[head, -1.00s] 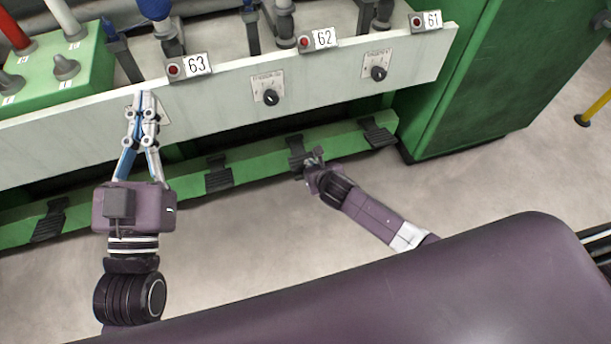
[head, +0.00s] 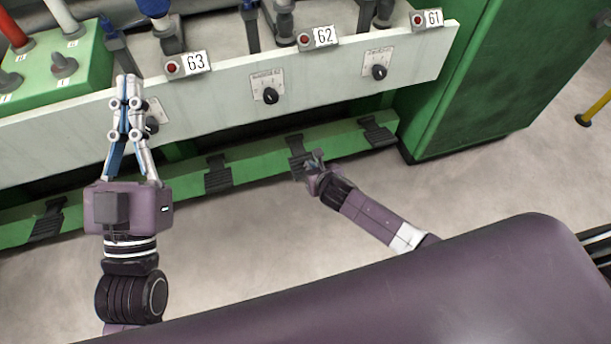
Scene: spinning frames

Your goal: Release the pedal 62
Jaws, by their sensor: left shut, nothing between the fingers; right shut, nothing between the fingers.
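Several black pedals sit along the low green rail, with no readable numbers on them. One pedal (head: 297,146), below and slightly left of the 62 label (head: 325,36), has my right gripper (head: 309,164) at its front edge. That gripper is shut, low and near the floor; I cannot tell whether it touches or presses the pedal, as it hides part of the front edge. My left gripper (head: 127,79) is shut and empty, pointing forward over the pale front panel, left of the 63 label (head: 195,64) and away from that pedal.
Other pedals stand on the rail to the left (head: 218,174) and right (head: 376,130). Above is the pale panel (head: 330,80) with black knobs (head: 270,95) and red buttons. A green cabinet (head: 480,80) stands at the right. Grey floor (head: 245,235) in front is clear.

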